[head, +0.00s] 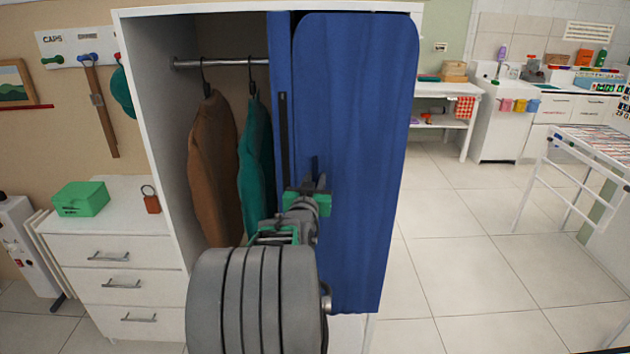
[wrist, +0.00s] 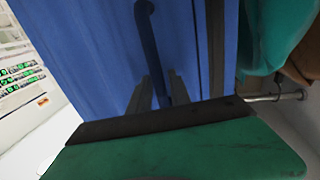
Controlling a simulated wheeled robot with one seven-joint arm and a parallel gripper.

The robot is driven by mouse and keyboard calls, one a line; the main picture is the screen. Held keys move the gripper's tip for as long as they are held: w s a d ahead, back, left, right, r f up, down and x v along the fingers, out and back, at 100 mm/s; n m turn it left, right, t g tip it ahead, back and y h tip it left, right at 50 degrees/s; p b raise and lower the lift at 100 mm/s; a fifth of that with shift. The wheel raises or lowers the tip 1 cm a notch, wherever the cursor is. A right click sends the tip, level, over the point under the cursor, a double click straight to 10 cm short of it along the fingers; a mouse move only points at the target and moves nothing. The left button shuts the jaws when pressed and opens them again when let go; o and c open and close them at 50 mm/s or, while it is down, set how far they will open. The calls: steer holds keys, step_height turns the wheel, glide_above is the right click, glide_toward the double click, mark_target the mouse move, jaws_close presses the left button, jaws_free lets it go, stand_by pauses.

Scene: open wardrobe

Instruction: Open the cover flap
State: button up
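The cover flap (head: 356,150) is a blue fabric-like panel hanging over the right part of the open wardrobe. It also fills much of the wrist view (wrist: 85,50). A dark blue handle (wrist: 147,28) stands out from the flap in the wrist view. My gripper (head: 317,178) is in front of the flap, near its left side. In the wrist view my gripper's dark fingers (wrist: 160,88) are apart, with the lower handle end between them. Narrow gaps seem to show beside the handle; contact is unclear. In the head view my gripper hides the handle.
A brown garment (head: 213,160) and a teal garment (head: 255,150) hang from the rail (head: 220,63) left of the flap. A white drawer unit (head: 112,260) with a green box (head: 80,199) stands at left.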

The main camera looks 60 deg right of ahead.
jaws_close()
stand_by(1.1)
